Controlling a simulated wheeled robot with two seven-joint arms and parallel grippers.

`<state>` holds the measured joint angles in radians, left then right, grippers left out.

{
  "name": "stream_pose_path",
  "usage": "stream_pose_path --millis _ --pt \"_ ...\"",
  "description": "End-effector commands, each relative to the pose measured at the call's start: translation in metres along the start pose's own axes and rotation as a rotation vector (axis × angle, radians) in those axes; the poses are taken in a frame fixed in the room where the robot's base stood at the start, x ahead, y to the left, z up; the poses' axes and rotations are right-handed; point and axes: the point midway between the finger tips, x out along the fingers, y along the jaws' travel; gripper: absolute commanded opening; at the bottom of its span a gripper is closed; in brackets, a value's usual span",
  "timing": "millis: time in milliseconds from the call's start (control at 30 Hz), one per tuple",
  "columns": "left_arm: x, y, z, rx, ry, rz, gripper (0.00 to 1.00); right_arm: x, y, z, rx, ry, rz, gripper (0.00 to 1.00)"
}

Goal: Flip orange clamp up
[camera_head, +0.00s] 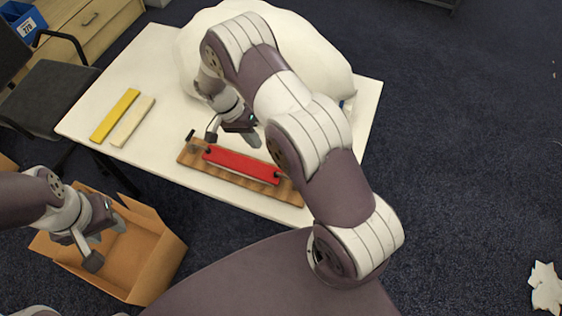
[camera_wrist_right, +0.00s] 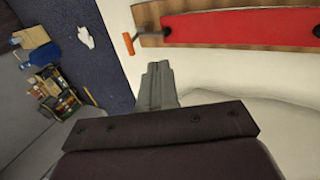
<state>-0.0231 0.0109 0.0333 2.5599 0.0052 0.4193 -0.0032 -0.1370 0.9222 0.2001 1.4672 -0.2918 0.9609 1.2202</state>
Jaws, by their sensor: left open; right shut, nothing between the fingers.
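A wooden board (camera_head: 240,180) with a red bar (camera_head: 243,165) on it lies near the table's front edge. In the right wrist view, a small orange clamp handle (camera_wrist_right: 128,44) sticks out at the left end of the board (camera_wrist_right: 150,15), beside the red bar (camera_wrist_right: 245,27). I cannot make out the orange handle in the head view. A dark clamp (camera_head: 191,138) stands at the board's left end. My right gripper (camera_head: 251,139) is shut and empty, behind the board; its fingers (camera_wrist_right: 158,85) are apart from the orange clamp. My left gripper (camera_head: 112,222) is open and empty above the cardboard box.
A large white bulky object (camera_head: 305,45) fills the table's back. A yellow bar (camera_head: 115,115) and a cream bar (camera_head: 132,121) lie at the left. The cardboard box (camera_head: 160,265) is on the floor below my left gripper. My right arm covers the right of the table.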

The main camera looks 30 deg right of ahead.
Motion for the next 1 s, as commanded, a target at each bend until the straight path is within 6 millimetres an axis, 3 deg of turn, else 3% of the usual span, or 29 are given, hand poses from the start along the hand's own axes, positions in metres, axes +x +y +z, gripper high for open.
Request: stream_pose_path --millis 167,367,600,800,1000 --pt "0.021 0.000 0.003 0.000 0.000 0.000 0.43 0.019 -0.004 0.000 0.000 0.000 -0.001 0.00" --pt "0.064 0.000 0.008 0.000 0.000 0.000 0.43 0.062 -0.005 0.000 0.001 0.000 -0.001 0.00" --pt "0.052 0.000 0.006 0.000 0.001 0.000 0.43 0.102 0.002 0.001 -0.003 -0.003 0.003 0.00" --pt "0.037 0.000 0.004 0.000 0.000 0.000 0.43 0.105 0.031 0.000 0.000 -0.001 0.000 0.00" --pt "0.035 0.000 0.004 0.000 0.000 0.000 0.43 0.111 0.039 0.000 -0.002 0.000 0.000 0.00"
